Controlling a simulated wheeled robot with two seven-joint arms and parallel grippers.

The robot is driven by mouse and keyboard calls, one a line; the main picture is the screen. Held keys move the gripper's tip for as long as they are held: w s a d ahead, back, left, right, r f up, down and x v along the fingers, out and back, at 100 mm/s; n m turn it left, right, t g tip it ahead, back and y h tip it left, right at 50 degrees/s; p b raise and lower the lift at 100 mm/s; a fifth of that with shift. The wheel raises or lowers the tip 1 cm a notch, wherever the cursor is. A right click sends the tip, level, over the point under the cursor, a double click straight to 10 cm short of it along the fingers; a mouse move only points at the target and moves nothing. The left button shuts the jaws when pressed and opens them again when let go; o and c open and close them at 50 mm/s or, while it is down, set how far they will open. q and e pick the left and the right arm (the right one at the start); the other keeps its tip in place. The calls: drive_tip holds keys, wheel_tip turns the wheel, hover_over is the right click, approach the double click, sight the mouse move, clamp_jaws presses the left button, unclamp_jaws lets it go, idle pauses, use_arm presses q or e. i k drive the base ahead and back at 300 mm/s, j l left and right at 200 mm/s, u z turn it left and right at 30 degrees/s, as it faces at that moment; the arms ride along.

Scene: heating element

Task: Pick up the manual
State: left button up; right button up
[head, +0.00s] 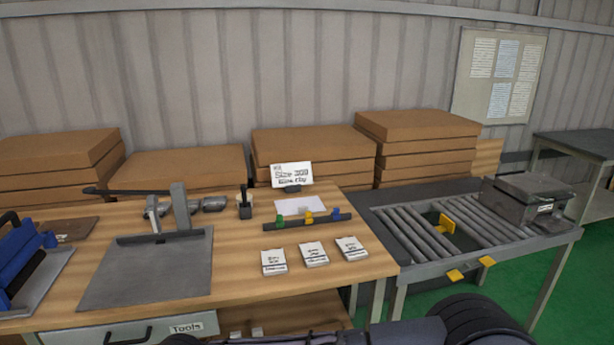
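Three small white items with dark printed text lie in a row near the front edge of the wooden workbench: a left one (273,262), a middle one (312,254) and a right one (350,248). They look like booklets or small packs, and their print is too small to read. I cannot tell which, if any, is the manual. A plain white sheet (300,206) lies flat behind them. Neither gripper is in view; a dark part of my own body shows along the bottom edge.
A grey plate with a clamp-like tool (150,265) covers the bench's left part. A dark strip with coloured blocks (309,221) lies behind the white items. A "Size" sign (291,175) stands at the back. A roller conveyor (425,235) adjoins on the right. Brown boxes (313,142) line the wall.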

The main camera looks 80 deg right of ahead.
sight(274, 262)
drive_tip(key=z, duration=2.8)
